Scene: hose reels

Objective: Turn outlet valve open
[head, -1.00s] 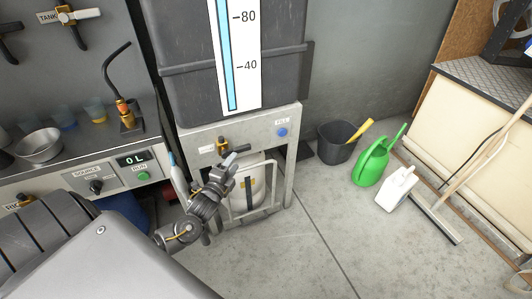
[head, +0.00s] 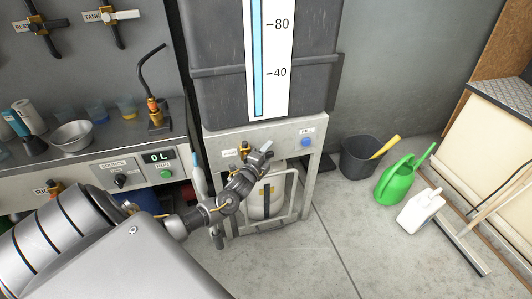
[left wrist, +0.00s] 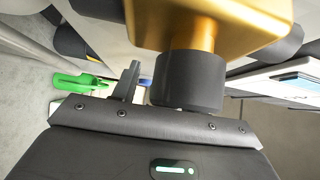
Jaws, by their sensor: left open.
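The outlet valve (head: 244,149) is a small brass fitting on the front rail of the tank stand, beside a small label. It shows large as a gold block (left wrist: 200,22) with a dark round stem at the top of the left wrist view. My left gripper (head: 262,154) is open, just right of and in front of the valve in the head view. A dark finger (left wrist: 127,82) shows beside the stem; I cannot tell whether it touches. The gripper partly hides the valve's handle, so its angle is unclear. My right gripper is not in view.
The grey tank (head: 215,95) with a level gauge stands above. A blue FILL button (head: 306,142) is right of the valve. A counter with a control panel (head: 130,172) is at left. A dark bucket (head: 358,160), green watering can (head: 393,185) and white jug (head: 420,210) stand on the floor at right.

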